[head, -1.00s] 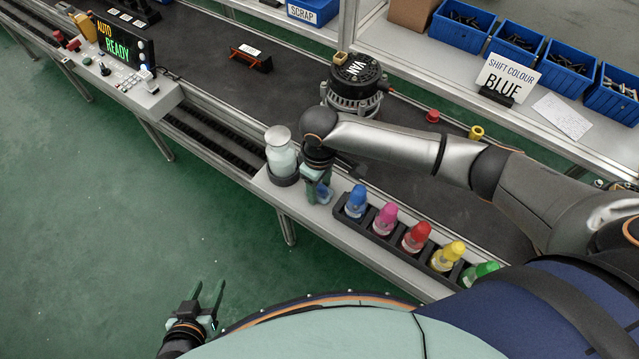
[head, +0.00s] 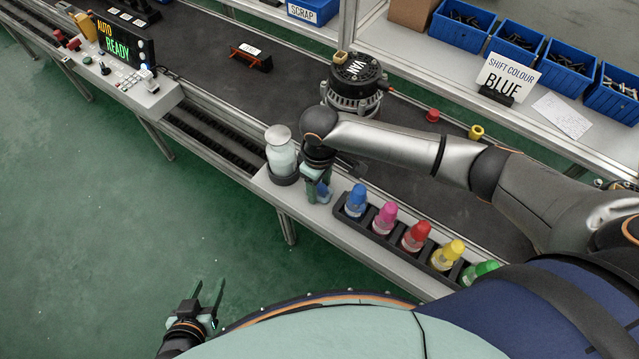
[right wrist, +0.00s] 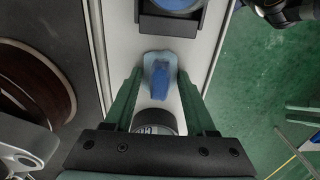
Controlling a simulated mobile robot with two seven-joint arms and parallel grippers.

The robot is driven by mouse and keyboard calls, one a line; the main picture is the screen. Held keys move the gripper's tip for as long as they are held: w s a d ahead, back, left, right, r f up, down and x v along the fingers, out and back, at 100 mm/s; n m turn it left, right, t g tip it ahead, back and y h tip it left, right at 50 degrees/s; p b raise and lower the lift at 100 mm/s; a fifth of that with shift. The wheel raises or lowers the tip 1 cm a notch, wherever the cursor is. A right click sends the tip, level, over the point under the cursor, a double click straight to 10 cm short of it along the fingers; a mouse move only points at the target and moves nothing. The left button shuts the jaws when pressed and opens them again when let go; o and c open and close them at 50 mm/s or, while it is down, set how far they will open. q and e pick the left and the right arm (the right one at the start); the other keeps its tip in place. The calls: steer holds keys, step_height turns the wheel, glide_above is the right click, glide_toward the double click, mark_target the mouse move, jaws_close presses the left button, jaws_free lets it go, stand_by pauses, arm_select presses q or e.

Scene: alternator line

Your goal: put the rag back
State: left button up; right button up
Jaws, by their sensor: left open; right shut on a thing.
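The rag is a small blue cloth (right wrist: 160,78), and it shows between the green fingers of my right gripper (right wrist: 158,80) in the right wrist view. My right gripper is shut on it, just over the pale ledge (right wrist: 205,40). In the head view the right gripper (head: 318,190) points down between the white jar and the bottle rack, with a little of the blue rag showing. I cannot tell whether the rag touches the ledge. My left gripper (head: 207,300) is open and empty over the green floor at the lower left.
A white jar (head: 281,153) in a dark holder stands left of the right gripper. A black rack (head: 378,240) of several coloured bottles stands to its right. An alternator (head: 352,90) sits on the dark belt behind. A control panel (head: 125,80) is at the upper left.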

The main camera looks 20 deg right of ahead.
steer(key=shift+f, duration=0.1)
steer(key=o, duration=1.4)
step_height(320, 180, up, 13)
steer(key=shift+f, duration=0.2)
